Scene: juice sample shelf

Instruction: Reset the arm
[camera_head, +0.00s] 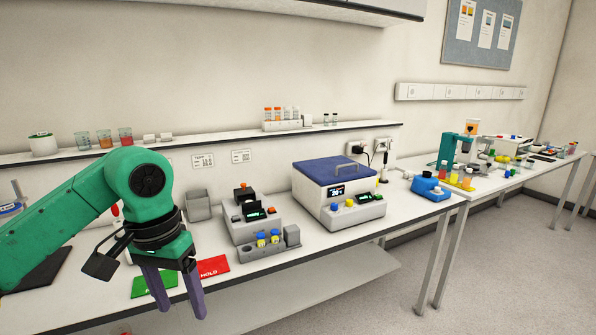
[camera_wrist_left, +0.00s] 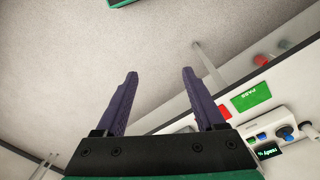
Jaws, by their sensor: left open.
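My left arm comes in from the left of the head view, green with a black wrist. My left gripper (camera_head: 180,312) points down with its two purple fingers apart, in front of the table's front edge near the green and red cards. The left wrist view shows the same two fingers (camera_wrist_left: 160,75) spread with nothing between them, and grey floor behind. My right gripper is in neither view.
A green card (camera_head: 153,284) and a red HOLD card (camera_head: 213,266) lie on the table. A grey device (camera_head: 250,213), a blue-lidded machine (camera_head: 335,185) and a small vial rack (camera_head: 262,250) stand to the right. A wall shelf (camera_head: 230,143) runs behind. Floor in front is clear.

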